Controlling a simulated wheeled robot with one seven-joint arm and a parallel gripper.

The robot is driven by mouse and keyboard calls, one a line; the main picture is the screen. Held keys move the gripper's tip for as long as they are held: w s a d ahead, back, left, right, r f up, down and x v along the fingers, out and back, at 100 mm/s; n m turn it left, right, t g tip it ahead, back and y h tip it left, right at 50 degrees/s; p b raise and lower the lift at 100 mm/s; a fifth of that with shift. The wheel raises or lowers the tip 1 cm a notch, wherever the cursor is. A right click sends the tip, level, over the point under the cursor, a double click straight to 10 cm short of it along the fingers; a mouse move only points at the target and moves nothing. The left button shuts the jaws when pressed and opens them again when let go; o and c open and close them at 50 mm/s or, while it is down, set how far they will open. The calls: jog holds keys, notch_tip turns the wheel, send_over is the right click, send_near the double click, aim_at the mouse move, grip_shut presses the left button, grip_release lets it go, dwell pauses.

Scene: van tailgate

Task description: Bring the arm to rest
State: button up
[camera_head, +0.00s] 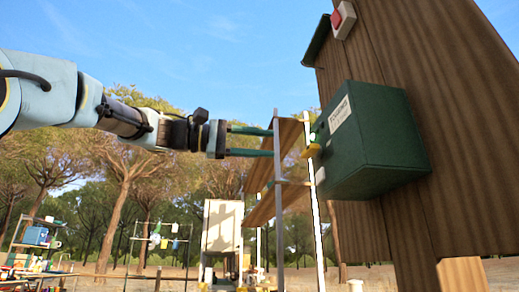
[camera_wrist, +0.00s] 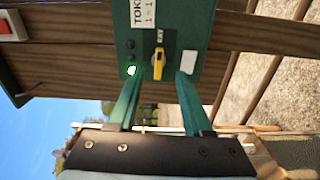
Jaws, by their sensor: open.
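My gripper (camera_head: 272,142) points right toward a dark green box (camera_head: 372,150) fixed to a wooden board. Its two green fingers are open with nothing held between them. In the head view a gap shows between the fingertips and the box. In the wrist view my gripper (camera_wrist: 160,77) frames a yellow key-like piece (camera_wrist: 158,64) on the box face, beside the word KEY. That piece shows edge-on in the head view (camera_head: 311,151). A green lamp (camera_wrist: 131,71) is lit on the box, and a white part (camera_wrist: 189,62) sits on the other side.
The wooden board (camera_head: 440,110) fills the right side, with a red switch (camera_head: 337,18) near its top. A shelf frame on thin posts (camera_head: 277,200) stands beyond the fingers. A white cabinet (camera_head: 221,225) and blue-loaded racks (camera_head: 36,236) stand farther back. Open sky lies above my arm.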

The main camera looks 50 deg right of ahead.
jog(key=w+f+n+t+y, duration=0.1)
jog(key=w+f+n+t, duration=0.25)
jog(key=w+f, duration=0.5)
jog(key=w+f+n+t, duration=0.2)
jog(key=w+f+t, duration=0.3)
jog(key=f, duration=0.6)
jog(key=w+a+f+n+t+y, duration=0.1)
jog(key=w+a+f+y, duration=0.1)
jog(key=w+a+f, duration=0.4)
jog(key=w+a+f+n+t+y, duration=0.1)
jog(key=w+a+f+y, duration=0.1)
jog(key=a+f, duration=0.5)
jog(key=w+a+f+t+y, duration=0.2)
jog(key=w+a+f, duration=0.15)
jog(key=f, duration=0.55)
jog(key=a+f+y, duration=0.4)
jog(key=a+f, duration=0.8)
jog(key=a, duration=0.2)
jog(key=s+a+f+y, duration=0.2)
jog(key=s+a+f, duration=0.25)
jog(key=a, duration=0.35)
jog(key=s+a+f+y, duration=0.1)
jog(key=s+a+f, duration=0.3)
jog(key=a+f, duration=0.3)
notch_tip(320, 180, up, 22)
jog(key=a+m+p, duration=0.1)
jog(key=p, duration=2)
jog(key=shift+f, duration=0.25)
